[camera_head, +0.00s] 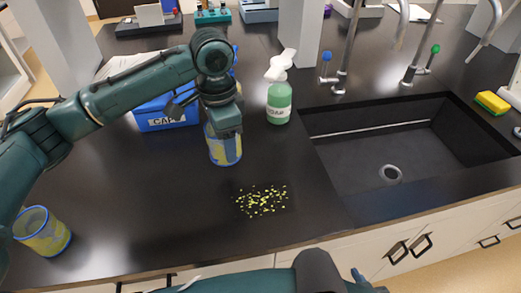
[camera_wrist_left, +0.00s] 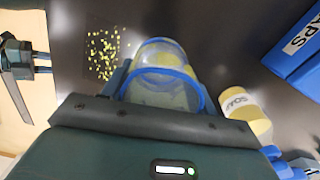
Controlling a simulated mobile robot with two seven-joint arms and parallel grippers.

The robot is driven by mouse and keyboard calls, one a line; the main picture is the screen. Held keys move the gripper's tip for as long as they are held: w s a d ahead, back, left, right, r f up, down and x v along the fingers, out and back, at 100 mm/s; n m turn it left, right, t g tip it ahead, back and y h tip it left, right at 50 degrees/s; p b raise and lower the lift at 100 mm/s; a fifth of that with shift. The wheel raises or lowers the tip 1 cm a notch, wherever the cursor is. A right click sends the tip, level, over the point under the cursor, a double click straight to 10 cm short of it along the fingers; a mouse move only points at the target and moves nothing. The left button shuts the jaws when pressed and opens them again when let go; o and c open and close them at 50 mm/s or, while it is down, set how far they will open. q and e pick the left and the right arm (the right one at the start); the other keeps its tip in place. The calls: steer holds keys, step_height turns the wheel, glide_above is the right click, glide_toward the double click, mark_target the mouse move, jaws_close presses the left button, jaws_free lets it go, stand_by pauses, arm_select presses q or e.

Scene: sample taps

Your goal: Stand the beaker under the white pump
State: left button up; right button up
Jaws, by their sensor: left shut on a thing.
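My left gripper (camera_head: 224,128) is shut on a clear beaker (camera_head: 225,151) with blue edges and yellow patches. The beaker looks upright; whether it touches the bench is unclear. The wrist view shows its blue rim (camera_wrist_left: 192,78) between my fingers. The white pump (camera_head: 281,66) tops a green soap bottle (camera_head: 279,101), right of and behind the held beaker. The space under the pump's spout looks empty. My right gripper (camera_head: 366,283) is partly visible at the bottom edge; its opening is unclear.
A similar beaker (camera_head: 42,231) stands at the front left. A blue CAPS box (camera_head: 165,114) lies behind my left gripper. Yellow bits (camera_head: 262,201) lie scattered on the bench (camera_head: 170,215). A sink (camera_head: 400,145) with taps (camera_head: 340,80) is at right.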

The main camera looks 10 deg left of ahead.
arm_select(q)
steer(key=w+d+r+m, duration=0.45)
steer(key=w+m, duration=0.25)
steer(key=m, duration=0.7)
steer(key=f, duration=1)
steer(key=shift+s+d+f+p, duration=0.2)
steer(key=shift+d+f+p, duration=0.1)
steer(key=shift+d+f, duration=0.1)
steer(key=o, duration=0.9)
steer(key=shift+f, duration=0.1)
steer(key=shift+o, duration=0.2)
step_height(320, 180, up, 12)
steer(key=shift+r+b, duration=0.2)
steer(key=shift+b, duration=0.25)
